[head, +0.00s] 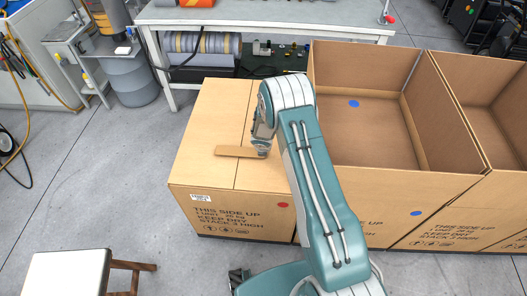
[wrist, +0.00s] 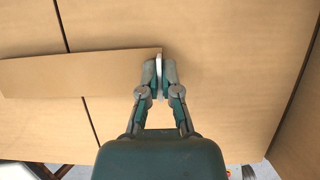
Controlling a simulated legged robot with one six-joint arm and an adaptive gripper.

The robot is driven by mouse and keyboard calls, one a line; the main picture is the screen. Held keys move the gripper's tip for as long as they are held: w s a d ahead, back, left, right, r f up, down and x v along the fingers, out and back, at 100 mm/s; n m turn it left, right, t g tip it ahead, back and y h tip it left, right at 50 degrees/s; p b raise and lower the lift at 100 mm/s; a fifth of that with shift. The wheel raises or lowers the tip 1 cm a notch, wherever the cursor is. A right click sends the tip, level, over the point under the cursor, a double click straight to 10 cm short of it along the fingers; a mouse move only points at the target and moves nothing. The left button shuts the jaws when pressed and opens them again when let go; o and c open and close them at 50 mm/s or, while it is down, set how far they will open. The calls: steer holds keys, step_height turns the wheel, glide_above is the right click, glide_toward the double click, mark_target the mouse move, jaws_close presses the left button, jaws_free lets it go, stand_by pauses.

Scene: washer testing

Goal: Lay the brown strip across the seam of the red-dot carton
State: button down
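The red-dot carton (head: 205,172) is closed, with a red dot on its front at the right. A dark seam runs across its top from back to front; the seam also shows in the wrist view (wrist: 91,122). The brown strip (head: 232,151) is flat over the carton top and crosses the seam, hiding part of it. In the wrist view the strip (wrist: 80,75) extends left from my gripper (wrist: 161,70). My gripper (head: 262,150) is shut on the strip's right end. I cannot tell whether the strip touches the carton top.
An open, empty blue-dot carton (head: 375,130) stands directly right, with another open carton (head: 500,115) beyond it. A workbench (head: 260,15) stands behind. A white-topped stool (head: 65,272) is at front left. The floor left of the carton is clear.

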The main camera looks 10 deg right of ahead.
steer(key=shift+a+f, duration=0.1)
steer(key=shift+f, duration=0.3)
steer(key=shift+f, duration=0.1)
steer(key=shift+f, duration=0.1)
steer(key=c, duration=0.8)
jaws_free()
